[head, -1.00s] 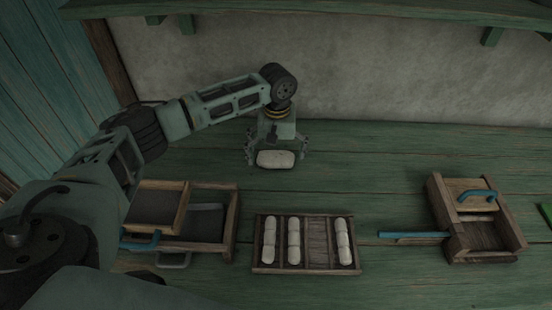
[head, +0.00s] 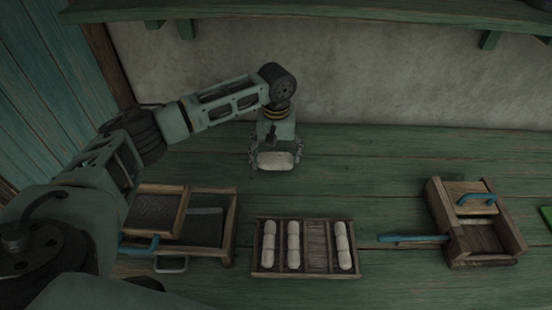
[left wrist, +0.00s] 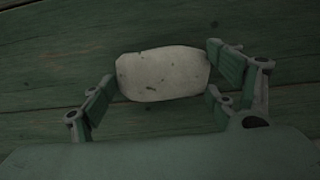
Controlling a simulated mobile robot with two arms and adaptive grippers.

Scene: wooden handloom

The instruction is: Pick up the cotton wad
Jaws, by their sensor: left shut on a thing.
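The cotton wad (head: 275,160) is a pale, rounded block at the back of the green table. My left gripper (head: 276,158) comes down over it from above, with a finger at each end of the wad. In the left wrist view the wad (left wrist: 163,74) is speckled white and lies between the finger pads of the left gripper (left wrist: 160,80), which is shut on it. I cannot tell whether the wad is clear of the table. My right gripper is not in view.
A wooden tray (head: 305,273) with several white rolls in its slots stands at front centre. A wooden frame box (head: 231,225) with a blue handle is on the left. A wooden box (head: 513,233) with blue handles is on the right. The wall is close behind.

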